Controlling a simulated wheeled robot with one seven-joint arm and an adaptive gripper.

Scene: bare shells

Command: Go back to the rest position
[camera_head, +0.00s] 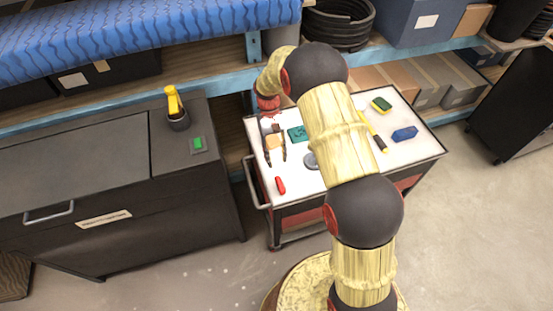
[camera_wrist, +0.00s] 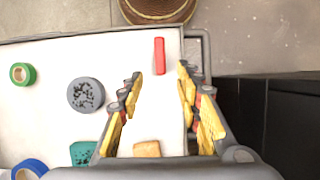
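My gripper (camera_head: 274,158) hangs over the left part of a white-topped cart (camera_head: 310,189). In the wrist view my gripper (camera_wrist: 157,108) has its two fingers spread apart with nothing between the tips. A red object (camera_head: 280,185) lies on the cart in front of the fingers; it also shows in the wrist view (camera_wrist: 159,56). A tan block (camera_wrist: 147,149) lies near the finger bases in the wrist view. In the head view my arm crosses the cart and hides part of its top.
On the cart are a teal piece (camera_head: 297,134), a grey round thing (camera_head: 311,160), a blue block (camera_head: 404,133) and a green-yellow sponge (camera_head: 381,104). A dark cabinet (camera_head: 75,170) stands at left, bearing a yellow-handled item (camera_head: 174,104). Shelves (camera_head: 215,78) run behind.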

